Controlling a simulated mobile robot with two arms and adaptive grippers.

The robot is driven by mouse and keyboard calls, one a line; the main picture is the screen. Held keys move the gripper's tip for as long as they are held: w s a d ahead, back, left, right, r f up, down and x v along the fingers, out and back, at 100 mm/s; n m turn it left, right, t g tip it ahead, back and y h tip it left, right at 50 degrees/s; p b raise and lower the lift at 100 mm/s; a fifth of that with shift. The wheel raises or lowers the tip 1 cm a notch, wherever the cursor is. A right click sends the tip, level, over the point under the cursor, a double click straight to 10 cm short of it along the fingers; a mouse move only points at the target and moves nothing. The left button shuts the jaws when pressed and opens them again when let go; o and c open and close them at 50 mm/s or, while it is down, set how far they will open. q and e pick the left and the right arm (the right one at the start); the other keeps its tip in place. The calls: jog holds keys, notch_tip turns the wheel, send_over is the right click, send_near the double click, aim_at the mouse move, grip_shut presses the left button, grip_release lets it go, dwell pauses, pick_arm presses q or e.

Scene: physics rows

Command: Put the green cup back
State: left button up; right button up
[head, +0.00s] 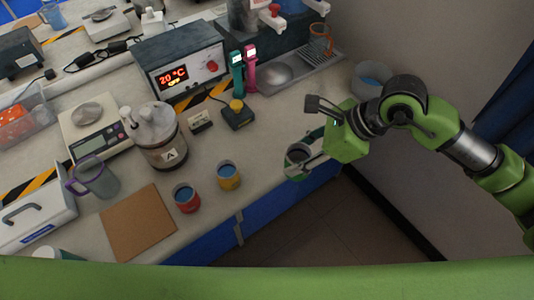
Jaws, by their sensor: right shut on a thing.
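My right gripper (298,165) reaches in from the right and is shut on a cup, the green cup (299,153). Its dark opening faces up, and the fingers cover much of its side. It is held over the bench's front edge, right of the yellow cup. A red cup (187,199) and a yellow cup (228,178), both with blue contents, stand upright on the bench near the front edge. My left gripper is out of view.
A brown board (138,222) lies left of the red cup. A jar marked A (165,152), a purple-handled jug (95,178) and a scale (88,112) stand behind. Bench space right of the yellow cup is clear.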

jog(key=w+a+f+p, duration=0.1)
jog(key=w+a+f, duration=0.1)
jog(key=w+f, duration=0.1)
jog(key=w+a+f+p, duration=0.2)
jog(key=w+f, duration=0.1)
jog(key=w, duration=0.1)
jog(key=w+a+f+p, duration=0.1)
jog(key=w+a+f, duration=0.2)
jog(key=shift+w+f, duration=0.1)
jog(key=shift+w, duration=0.2)
notch_tip(320, 180, down, 3)
jog(key=shift+f+p, duration=0.15)
jog(key=shift+p, duration=0.4)
jog(key=o, duration=1.2)
jog(key=shift+o, duration=0.2)
jog(key=b+v, duration=0.2)
jog(key=v, duration=1)
jog(key=shift+b, duration=0.4)
